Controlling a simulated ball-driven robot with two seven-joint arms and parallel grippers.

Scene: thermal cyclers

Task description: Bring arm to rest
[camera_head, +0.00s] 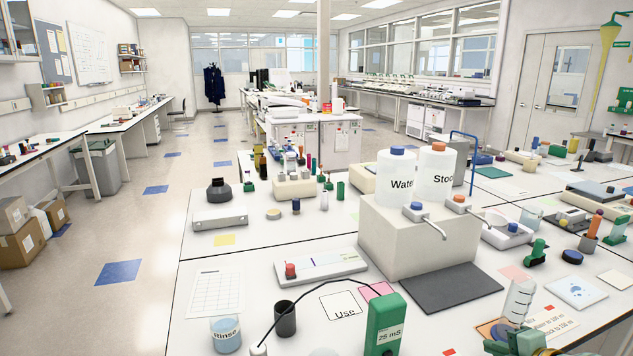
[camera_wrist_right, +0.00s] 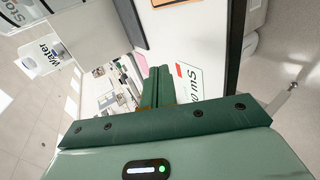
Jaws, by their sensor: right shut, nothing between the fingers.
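My right gripper (camera_head: 514,340) shows as green parts at the bottom edge of the head view, low on the right, over the front of the bench. In the right wrist view its two green fingers (camera_wrist_right: 158,86) are together, with nothing held between them. The wrist view shows the white bench top beyond the fingers, tilted. My left gripper is in neither view.
A graduated cylinder (camera_head: 520,298) stands close behind my right gripper. A green "25 mS" block (camera_head: 384,325) is to its left, and a printed card (camera_head: 558,322) to its right. Two white bottles (camera_head: 396,178) (camera_head: 435,172) stand on a beige box (camera_head: 390,238). The dark mat (camera_head: 450,288) is clear.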

